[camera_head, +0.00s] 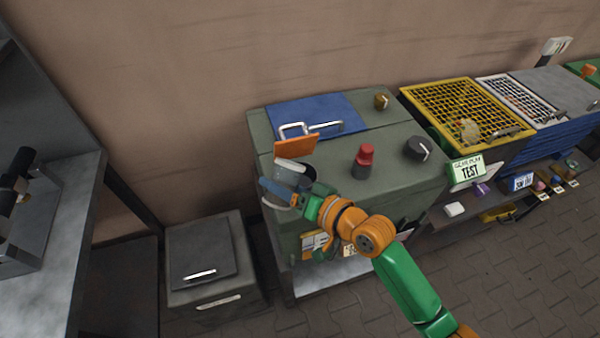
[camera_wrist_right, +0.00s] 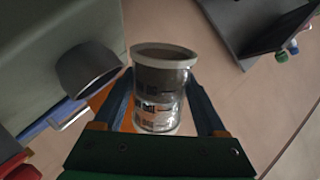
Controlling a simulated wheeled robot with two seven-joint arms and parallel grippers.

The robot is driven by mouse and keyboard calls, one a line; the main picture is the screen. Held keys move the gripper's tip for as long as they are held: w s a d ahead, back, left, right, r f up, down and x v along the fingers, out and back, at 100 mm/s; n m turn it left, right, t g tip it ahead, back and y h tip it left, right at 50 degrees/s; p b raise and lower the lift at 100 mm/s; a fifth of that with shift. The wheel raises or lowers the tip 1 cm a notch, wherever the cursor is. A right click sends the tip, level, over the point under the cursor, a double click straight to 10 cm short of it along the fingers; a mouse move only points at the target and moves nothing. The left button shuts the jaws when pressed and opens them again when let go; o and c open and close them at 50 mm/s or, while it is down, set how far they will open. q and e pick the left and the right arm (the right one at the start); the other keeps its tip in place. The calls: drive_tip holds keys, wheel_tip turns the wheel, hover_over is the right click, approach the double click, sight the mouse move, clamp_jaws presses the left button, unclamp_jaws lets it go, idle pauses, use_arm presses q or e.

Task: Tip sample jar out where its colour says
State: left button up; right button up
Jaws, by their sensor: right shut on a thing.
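My right gripper (camera_head: 280,192) is at the left edge of a grey-green machine (camera_head: 345,200). Its two blue fingers are shut around the sample jar (camera_wrist_right: 160,90), seen in the right wrist view. The jar is clear with a pale rim, grey-brown matter inside and a label too small to read. It looks upright along the fingers in that view. A grey round cup-like part (camera_wrist_right: 90,70) is beside the jar, apart from it in the picture. In the head view the jar cannot be clearly told from the grey parts by the fingers. My left gripper is not in view.
The machine carries an orange flap (camera_head: 295,147), a blue lid (camera_head: 315,112), a red knob (camera_head: 364,160) and a dark dial (camera_head: 418,148). A yellow mesh basket (camera_head: 440,98) and a TEST sign (camera_head: 467,169) stand right. A dark box (camera_head: 210,258) stands left on the floor.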

sight(285, 165)
drive_tip(key=shift+s+r, duration=0.1)
drive_tip(key=shift+s, duration=0.05)
drive_tip(key=shift+m, duration=0.4)
drive_tip(key=shift+g, duration=0.3)
drive_tip(key=shift+m, duration=0.3)
drive_tip(key=shift+r+m+g, duration=0.15)
drive_tip(key=shift+m+g, duration=0.25)
idle(0.6)
drive_tip(key=shift+f+m+g+y, duration=0.3)
drive_tip(key=shift+f+m, duration=0.05)
drive_tip(key=shift+m, duration=0.25)
idle(1.0)
drive_tip(key=shift+m+g, duration=0.5)
drive_tip(key=shift+m, duration=0.1)
drive_tip(key=r+p, duration=0.3)
drive_tip(key=w+r+p, duration=0.1)
drive_tip(key=r+p, duration=0.4)
drive_tip(key=p, duration=0.1)
drive_tip(key=shift+w+d+r, duration=0.2)
drive_tip(key=shift+d+r, duration=0.15)
drive_tip(key=shift+r, duration=0.05)
drive_tip(key=shift+f+b, duration=0.25)
drive_tip(key=shift+b, duration=0.05)
